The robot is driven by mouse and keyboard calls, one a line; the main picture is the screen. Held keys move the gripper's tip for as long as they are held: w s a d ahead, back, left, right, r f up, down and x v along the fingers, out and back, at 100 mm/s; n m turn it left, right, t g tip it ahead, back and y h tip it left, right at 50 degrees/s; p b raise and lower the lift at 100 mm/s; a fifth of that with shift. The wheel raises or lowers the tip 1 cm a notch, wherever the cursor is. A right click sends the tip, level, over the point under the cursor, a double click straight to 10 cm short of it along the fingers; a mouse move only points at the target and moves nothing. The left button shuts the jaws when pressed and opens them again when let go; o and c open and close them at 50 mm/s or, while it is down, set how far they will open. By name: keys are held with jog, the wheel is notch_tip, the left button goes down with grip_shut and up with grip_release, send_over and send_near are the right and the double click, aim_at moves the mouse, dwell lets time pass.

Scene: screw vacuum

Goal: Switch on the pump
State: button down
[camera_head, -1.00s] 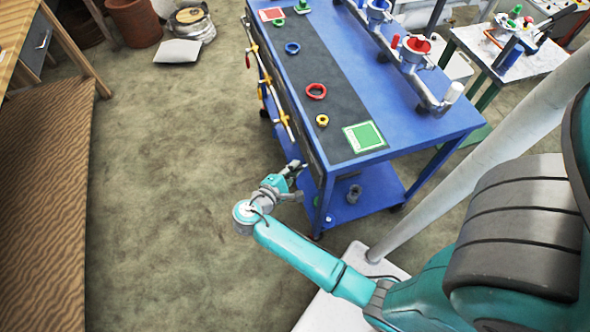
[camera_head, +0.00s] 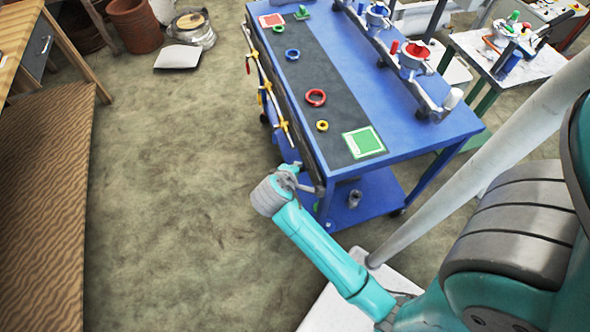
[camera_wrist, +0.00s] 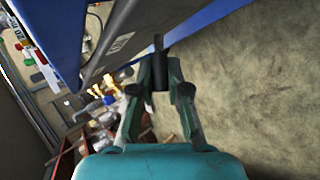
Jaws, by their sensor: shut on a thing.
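My gripper (camera_wrist: 159,78) is shut on a small dark upright piece (camera_wrist: 158,52), like a short handle, in the wrist view. What this piece belongs to is hard to tell. It sits close to the side of the blue cart (camera_wrist: 215,18). In the head view my wrist is at the near left corner of the blue cart (camera_head: 440,125), below the top, and its own links partly hide the fingers. I cannot tell for sure which thing is the pump, and no switch is clear to see.
On the cart are a red ring (camera_head: 316,97), a blue ring (camera_head: 292,54), a green square (camera_head: 363,141) and a manifold rail (camera_head: 405,75). Yellow-handled tools (camera_head: 276,110) hang along its left side. A wooden bench (camera_head: 45,60) stands left.

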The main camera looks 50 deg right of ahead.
dwell(0.4)
jog(key=c, duration=1.1)
grip_release()
jog(key=shift+c, duration=0.2)
jog(key=shift+r, duration=0.1)
jog(key=v, duration=1.1)
jog(key=shift+a+r, duration=0.25)
jog(key=shift+r, duration=0.05)
jog(key=shift+s, duration=0.1)
